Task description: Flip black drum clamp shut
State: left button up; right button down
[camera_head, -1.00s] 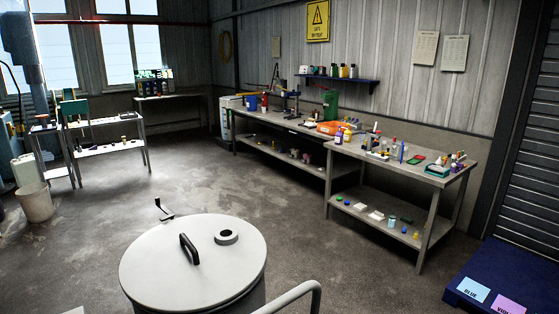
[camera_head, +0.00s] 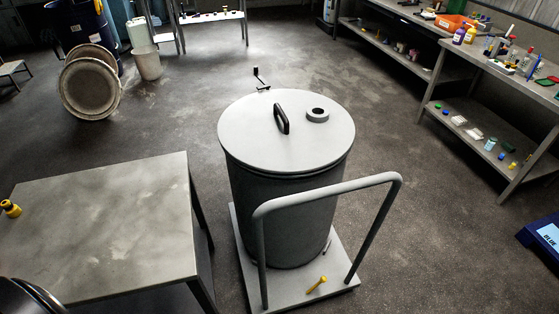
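A grey drum (camera_head: 280,210) with a light grey lid (camera_head: 260,145) stands upright on a flat cart (camera_head: 240,245) with a tubular handle (camera_head: 330,190). The lid has a black handle (camera_head: 282,119) and a raised ring (camera_head: 317,115). A small black clamp (camera_head: 261,79) sticks up at the lid's far edge, and its lever stands raised, apart from the lid's top. Neither of my grippers shows in the head view.
A grey table (camera_head: 105,225) with a yellow-capped item (camera_head: 11,208) stands at left. A yellow tool (camera_head: 317,285) lies on the cart. A round lid (camera_head: 90,88) leans by a dark drum (camera_head: 78,25). A cluttered workbench (camera_head: 500,75) stands at right. Floor beyond the drum is clear.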

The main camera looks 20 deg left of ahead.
aim_at(267, 86)
jog(key=i+l+z, duration=1.2)
jog(key=i, duration=0.15)
jog(key=i+z, duration=0.35)
jog(key=i, duration=0.15)
jog(key=i+u, duration=0.7)
jog(key=i+l+u, duration=0.15)
jog(key=i+u, duration=0.2)
jog(key=i+j+u, duration=0.25)
jog(key=u, duration=0.15)
jog(key=i+u, duration=0.8)
jog(key=i+l+u, duration=0.2)
jog(key=i+u, duration=0.65)
jog(key=i+l+u, duration=0.15)
jog(key=i+u, duration=0.3)
jog(key=i+l+u, duration=0.55)
jog(key=i+u, duration=0.2)
jog(key=i+l+u, duration=0.2)
jog(key=u, duration=0.15)
jog(key=i, duration=0.1)
